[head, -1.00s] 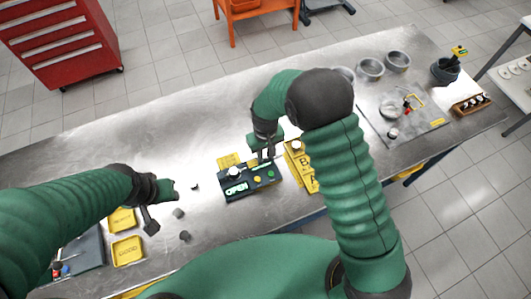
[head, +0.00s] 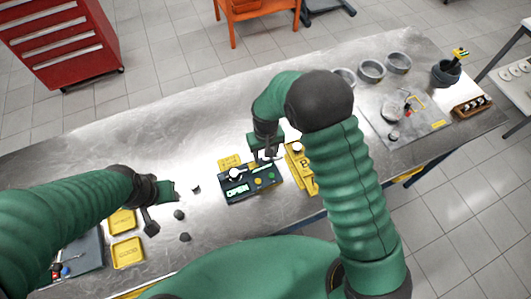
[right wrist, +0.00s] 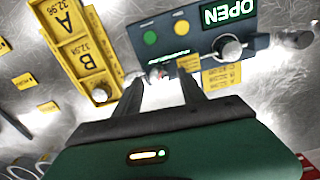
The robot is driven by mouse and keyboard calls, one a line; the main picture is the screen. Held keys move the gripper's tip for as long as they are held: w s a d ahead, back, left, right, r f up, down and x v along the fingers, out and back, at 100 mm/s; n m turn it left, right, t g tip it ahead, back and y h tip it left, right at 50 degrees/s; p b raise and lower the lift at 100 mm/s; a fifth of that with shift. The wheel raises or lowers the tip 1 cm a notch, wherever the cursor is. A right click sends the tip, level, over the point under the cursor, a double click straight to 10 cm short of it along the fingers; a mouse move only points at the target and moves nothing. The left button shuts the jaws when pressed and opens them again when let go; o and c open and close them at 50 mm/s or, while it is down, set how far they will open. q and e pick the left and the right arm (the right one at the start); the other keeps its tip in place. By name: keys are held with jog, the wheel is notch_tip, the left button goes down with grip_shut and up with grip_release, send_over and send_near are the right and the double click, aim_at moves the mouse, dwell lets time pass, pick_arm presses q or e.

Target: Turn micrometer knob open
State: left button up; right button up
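The micrometer (head: 262,186) is a dark box on the steel bench with a lit OPEN display and green and yellow buttons. Its pale round knob (head: 234,174) stands at its left end; the knob also shows in the right wrist view (right wrist: 228,47). My right gripper (head: 268,155) is over the box's far right end, away from this knob. In the right wrist view its two fingers (right wrist: 160,82) are apart, with small pale and red details of the box edge between them. My left gripper (head: 160,208) hangs over the bench at left; its finger opening is unclear.
A yellow holder (head: 300,168) marked A and B stands close right of the micrometer. Small dark pieces (head: 179,214) and yellow trays (head: 128,252) lie at left. Grey rings (head: 371,71) and a plate (head: 420,128) are at right. The bench's back left is clear.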

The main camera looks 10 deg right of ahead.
notch_tip(320, 180, up, 17)
jog(key=b, duration=0.2)
jog(key=shift+f+b, duration=0.15)
jog(key=shift+b, duration=0.25)
jog(key=s+d+f+t+b, duration=0.1)
jog(key=s+d+f+b, duration=0.1)
jog(key=s+d+f, duration=0.2)
jog(key=s+d+f+m+t+b, duration=0.1)
jog(key=s+d+f, duration=0.4)
jog(key=s, duration=0.5)
jog(key=shift+s+d+f+t+b, duration=0.3)
jog(key=shift+f+b, duration=0.5)
jog(key=shift+b, duration=0.1)
jog(key=shift+s, duration=0.1)
jog(key=shift+d, duration=0.2)
